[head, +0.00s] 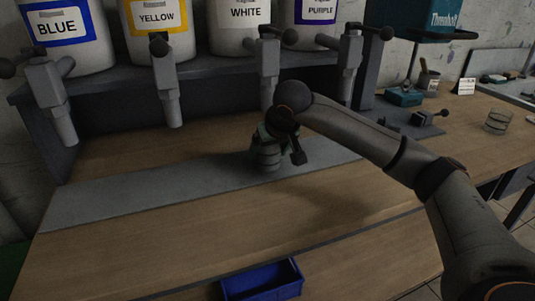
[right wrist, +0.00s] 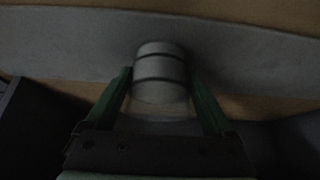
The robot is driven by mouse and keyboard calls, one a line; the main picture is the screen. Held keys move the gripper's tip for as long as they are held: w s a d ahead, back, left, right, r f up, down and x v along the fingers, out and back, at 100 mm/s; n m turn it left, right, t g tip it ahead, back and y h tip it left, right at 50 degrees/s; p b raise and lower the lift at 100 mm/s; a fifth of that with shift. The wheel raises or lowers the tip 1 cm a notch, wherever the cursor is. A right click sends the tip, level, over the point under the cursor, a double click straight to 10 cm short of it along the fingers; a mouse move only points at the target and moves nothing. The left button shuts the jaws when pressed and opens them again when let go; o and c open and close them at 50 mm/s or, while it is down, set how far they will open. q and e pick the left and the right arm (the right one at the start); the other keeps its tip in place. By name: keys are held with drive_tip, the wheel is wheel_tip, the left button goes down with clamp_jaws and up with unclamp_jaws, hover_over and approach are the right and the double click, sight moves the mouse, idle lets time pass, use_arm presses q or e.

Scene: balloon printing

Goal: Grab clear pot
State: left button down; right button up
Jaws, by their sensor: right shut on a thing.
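A clear pot (head: 267,160) with dark bands is in my right gripper (head: 268,140), over the grey strip (head: 130,194) on the wooden bench. In the right wrist view the clear pot (right wrist: 160,80) sits between the two green fingers of the right gripper (right wrist: 162,92), which are shut on it. I cannot tell whether the pot's base touches the strip. The wrist and fingers hide part of the pot in the head view. My left gripper is not in view.
Paint drums labelled blue (head: 68,35), yellow (head: 158,30), white (head: 239,22) and purple (head: 310,20) stand on the shelf, with taps hanging below. A blue bin (head: 262,283) is at the front edge. Another clear container (head: 498,121) stands at the right. The strip's left part is clear.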

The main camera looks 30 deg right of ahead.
drive_tip(key=shift+r, duration=0.1)
drive_tip(key=c, duration=0.7)
drive_tip(key=shift+c, duration=0.2)
